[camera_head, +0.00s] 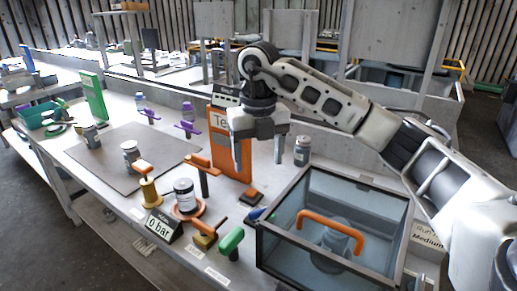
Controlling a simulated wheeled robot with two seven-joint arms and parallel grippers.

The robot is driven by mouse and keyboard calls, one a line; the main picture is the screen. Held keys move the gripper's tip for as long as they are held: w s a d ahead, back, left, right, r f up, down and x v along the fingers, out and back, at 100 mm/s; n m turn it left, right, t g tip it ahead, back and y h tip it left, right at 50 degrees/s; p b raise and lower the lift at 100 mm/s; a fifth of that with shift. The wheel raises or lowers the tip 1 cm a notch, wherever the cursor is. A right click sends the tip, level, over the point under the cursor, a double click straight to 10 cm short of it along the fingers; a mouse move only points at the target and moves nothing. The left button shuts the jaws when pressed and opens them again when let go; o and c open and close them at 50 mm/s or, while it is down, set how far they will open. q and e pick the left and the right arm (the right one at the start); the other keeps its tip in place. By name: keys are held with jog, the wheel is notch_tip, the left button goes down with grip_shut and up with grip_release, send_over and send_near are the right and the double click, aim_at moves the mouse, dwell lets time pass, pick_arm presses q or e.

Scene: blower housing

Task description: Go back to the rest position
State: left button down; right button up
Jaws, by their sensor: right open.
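My right gripper (258,163) hangs above the workbench, fingers pointing down and spread apart, with nothing between them. It is in front of an orange panel (229,150) with partly hidden lettering. My right arm reaches in from the right side, over a clear-walled box. My left gripper is not in view.
The dark-framed clear box (262,246) with an orange handle (330,222) stands at front right. A grey canister (302,150) stands behind it. A labelled jar (185,194), coloured valve handles and a "0 bar" sign (163,225) crowd the front. A grey mat (100,160) has bare areas.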

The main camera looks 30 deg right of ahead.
jog(key=shift+r, duration=0.9)
